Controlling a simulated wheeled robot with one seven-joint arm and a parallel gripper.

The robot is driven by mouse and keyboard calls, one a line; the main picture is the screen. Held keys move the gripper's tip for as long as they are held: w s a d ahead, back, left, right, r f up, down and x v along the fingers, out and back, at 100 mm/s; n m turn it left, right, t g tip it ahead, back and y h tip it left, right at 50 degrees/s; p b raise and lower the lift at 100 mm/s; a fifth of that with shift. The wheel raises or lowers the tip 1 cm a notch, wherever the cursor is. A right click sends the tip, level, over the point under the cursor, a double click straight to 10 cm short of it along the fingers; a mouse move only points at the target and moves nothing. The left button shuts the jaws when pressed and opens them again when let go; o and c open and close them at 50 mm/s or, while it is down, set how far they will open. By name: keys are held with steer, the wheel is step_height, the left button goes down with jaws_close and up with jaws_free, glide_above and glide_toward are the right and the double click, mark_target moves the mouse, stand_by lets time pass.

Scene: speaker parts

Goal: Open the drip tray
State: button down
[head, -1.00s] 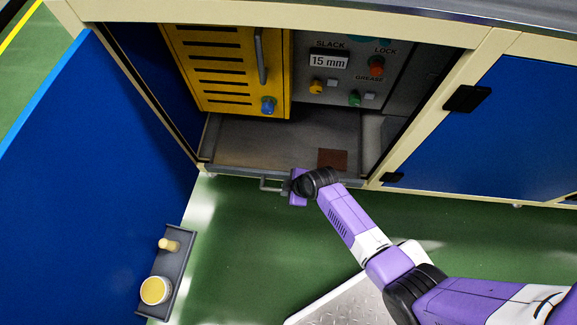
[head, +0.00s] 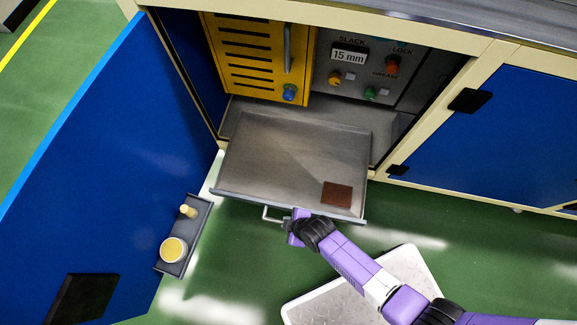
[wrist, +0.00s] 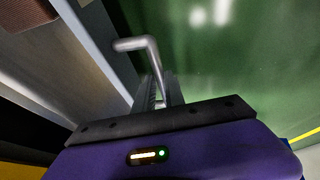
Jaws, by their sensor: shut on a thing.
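The drip tray (head: 290,155) is a shallow grey metal tray, pulled partly out of the cabinet bottom. A brown square patch (head: 337,193) lies on its floor at the front right. Its bar handle (head: 268,215) is on the front face; the handle (wrist: 148,60) also shows in the wrist view, running down between my fingers. My gripper (head: 288,226) is at the right end of the handle and is shut on it. In the wrist view my gripper (wrist: 158,92) partly hides the grasped end of the bar.
A blue door (head: 110,150) stands open at the left, with a small dark shelf (head: 192,215) holding a yellow-topped round tub (head: 173,250) and a small pale peg-like item (head: 187,211). A yellow slotted panel (head: 250,50) and a control panel are above the tray. Green floor lies in front.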

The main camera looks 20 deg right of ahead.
steer(key=shift+s, duration=0.15)
steer(key=c, duration=1.4)
jaws_free()
steer(key=shift+r, duration=0.1)
steer(key=p+v, duration=0.3)
steer(key=v, duration=0.4)
steer(key=shift+r+p, duration=0.25)
steer(key=shift+p, duration=0.1)
steer(key=shift+s, duration=0.1)
